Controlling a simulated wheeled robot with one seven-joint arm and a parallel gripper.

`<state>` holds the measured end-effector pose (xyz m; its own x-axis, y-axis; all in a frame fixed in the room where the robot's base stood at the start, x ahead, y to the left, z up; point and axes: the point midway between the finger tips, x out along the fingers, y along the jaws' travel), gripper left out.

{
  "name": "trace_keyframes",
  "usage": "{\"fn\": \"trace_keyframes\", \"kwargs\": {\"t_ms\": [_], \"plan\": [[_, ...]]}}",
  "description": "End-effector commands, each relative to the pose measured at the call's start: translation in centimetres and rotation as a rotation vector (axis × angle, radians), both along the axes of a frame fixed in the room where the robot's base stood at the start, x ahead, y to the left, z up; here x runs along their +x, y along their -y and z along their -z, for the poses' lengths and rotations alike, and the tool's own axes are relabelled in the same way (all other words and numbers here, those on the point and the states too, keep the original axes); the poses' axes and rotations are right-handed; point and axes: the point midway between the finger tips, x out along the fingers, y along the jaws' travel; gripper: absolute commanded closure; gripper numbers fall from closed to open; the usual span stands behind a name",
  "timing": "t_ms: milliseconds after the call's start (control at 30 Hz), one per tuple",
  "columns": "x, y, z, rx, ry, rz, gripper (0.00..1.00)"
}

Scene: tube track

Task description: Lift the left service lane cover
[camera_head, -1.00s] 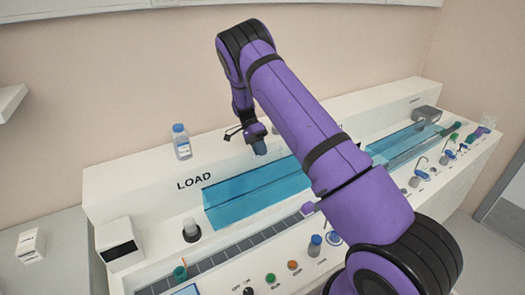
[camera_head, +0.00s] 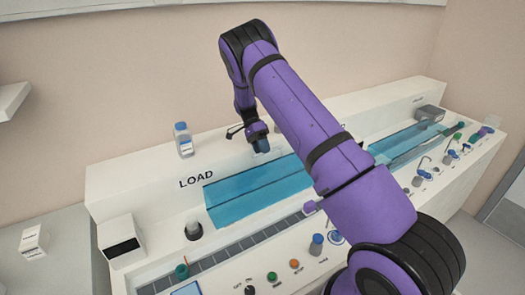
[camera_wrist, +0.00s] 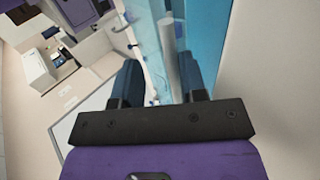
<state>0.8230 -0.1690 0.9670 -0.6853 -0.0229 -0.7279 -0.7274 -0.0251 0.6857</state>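The left service lane cover (camera_head: 240,198) is a long translucent blue panel beside the LOAD lettering. It lies over its lane, and my arm hides its right part in the head view. Blue translucent panelling (camera_wrist: 205,30) also shows in the wrist view, at the upper right of the fingers. My gripper (camera_head: 260,146) hangs over the back edge of this cover. In the wrist view, its two dark fingers (camera_wrist: 158,75) stand apart. A pale rod-like piece (camera_wrist: 184,42) shows beyond the gap; I cannot tell whether it is within reach of the fingers.
A second blue cover (camera_head: 408,142) lies to the right. A blue-capped bottle (camera_head: 184,140) stands on the back ledge. Buttons, hooks and small bottles (camera_head: 317,245) line the front panel. A white box (camera_head: 120,240) stands at the left.

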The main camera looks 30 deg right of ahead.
Motion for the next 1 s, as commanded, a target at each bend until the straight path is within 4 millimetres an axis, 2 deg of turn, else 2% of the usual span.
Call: {"fn": "trace_keyframes", "kwargs": {"t_ms": [533, 700, 1000], "plan": [[6.1, -0.1, -6.4, 0.000, 0.001, 0.000, 0.62], [7.0, -0.2, -7.3, 0.000, 0.000, 0.000, 0.62], [7.1, -0.2, -7.5, 0.000, -0.002, 0.000, 0.62]]}}
